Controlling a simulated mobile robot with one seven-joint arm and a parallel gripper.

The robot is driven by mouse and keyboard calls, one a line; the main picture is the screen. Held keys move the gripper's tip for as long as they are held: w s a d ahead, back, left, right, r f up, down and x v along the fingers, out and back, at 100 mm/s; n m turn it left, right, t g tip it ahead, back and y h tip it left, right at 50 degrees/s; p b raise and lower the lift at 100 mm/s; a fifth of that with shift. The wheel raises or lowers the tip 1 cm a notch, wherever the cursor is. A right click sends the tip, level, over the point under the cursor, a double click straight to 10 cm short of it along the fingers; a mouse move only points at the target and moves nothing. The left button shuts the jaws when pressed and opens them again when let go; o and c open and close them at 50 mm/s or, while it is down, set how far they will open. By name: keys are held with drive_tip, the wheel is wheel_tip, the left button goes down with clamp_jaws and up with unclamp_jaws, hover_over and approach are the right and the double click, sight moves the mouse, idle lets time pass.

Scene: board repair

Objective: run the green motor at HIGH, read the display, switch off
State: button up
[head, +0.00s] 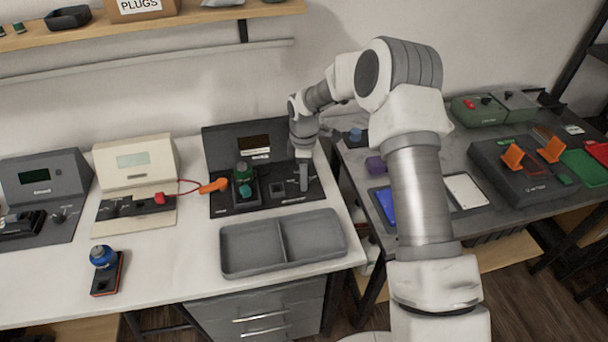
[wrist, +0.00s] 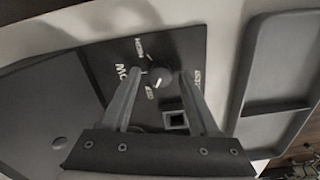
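The green motor (head: 243,172) stands upright in a holder on the black test station (head: 225,207), left of my gripper. The station's dark display (head: 254,147) shows no reading I can make out. My gripper (head: 303,180) points down over the station's right part. In the wrist view, my gripper (wrist: 160,75) is open, its fingers on either side of a round black knob (wrist: 160,75). Gaps show beside the knob; contact cannot be told. The knob's white mark points toward the lower small label. A label reading HIGH (wrist: 139,47) is printed above it.
A grey two-part tray (head: 283,242) lies in front of the station. A cream meter (head: 135,160) with a red lead and orange probe (head: 213,186) stands left. A blue motor (head: 102,257) stands at front left. A second, dark table (head: 455,220) is at right.

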drive_tip(key=shift+r, duration=0.1)
wheel_tip(320, 180, up, 17)
drive_tip(key=p, duration=0.2)
idle(0.5)
drive_tip(key=shift+r, duration=0.1)
drive_tip(key=s+d+r+m+t+p, duration=0.1)
drive_tip(key=s+d+r+m, duration=0.3)
drive_tip(key=s+r, duration=0.4)
drive_tip(key=s+d+r+m+t+p, duration=0.2)
drive_tip(key=s+d+r+m, duration=0.15)
drive_tip(key=s+r, duration=0.4)
drive_tip(key=s+d+r+m+t+p, duration=0.1)
drive_tip(key=s+d+r+m, duration=0.1)
drive_tip(key=s+m, duration=0.3)
drive_tip(key=s+d+r+m+t+p, duration=0.1)
drive_tip(key=s+m, duration=0.4)
drive_tip(key=s, duration=0.8)
drive_tip(key=shift+d+r+t, duration=0.3)
drive_tip(key=shift+d+r, duration=0.25)
drive_tip(key=shift+d, duration=0.4)
